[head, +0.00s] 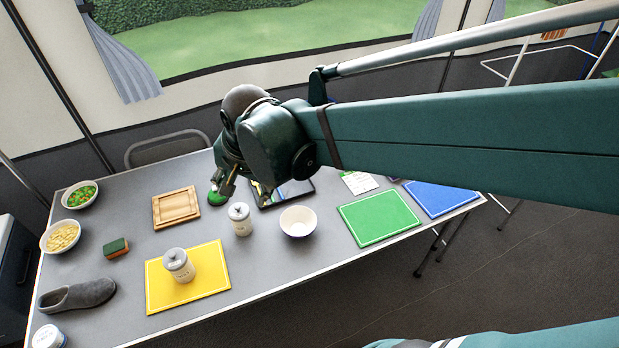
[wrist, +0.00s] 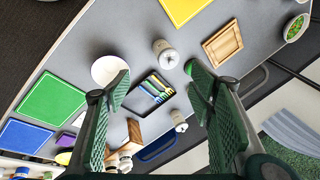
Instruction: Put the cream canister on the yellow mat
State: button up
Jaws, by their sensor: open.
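A pale cream canister with a grey lid (head: 178,266) stands upright on the yellow mat (head: 215,283), near the mat's middle. A similar canister (head: 240,220) stands upright on the bare table right of the mat; the wrist view shows it too (wrist: 166,54). Another lidded canister (wrist: 179,121) shows in the wrist view beyond the pen tray. Part of the yellow mat (wrist: 185,8) is at the wrist view's top edge. My gripper (head: 225,190) is open and empty, above the table's far side, apart from the canisters. In the wrist view its fingers (wrist: 160,92) are spread wide.
A white bowl (head: 298,222) and pen tray (wrist: 152,92) are near the right canister. A wooden tray (head: 176,208), sponge (head: 116,248), slipper (head: 80,295) and food bowls (head: 60,237) lie left. Green (head: 379,218) and blue (head: 440,198) mats lie right.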

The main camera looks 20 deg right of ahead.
jog(key=s+d+r+n+t, duration=0.1)
jog(key=s+d+r+n, duration=0.1)
jog(key=s+d+n, duration=0.2)
jog(key=s+d+r+n+t+h, duration=0.1)
jog(key=s+d+n, duration=0.3)
jog(key=d, duration=0.7)
jog(key=shift+s+r+t, duration=0.35)
jog(key=shift+s+t, duration=0.45)
jog(key=shift+s, duration=0.35)
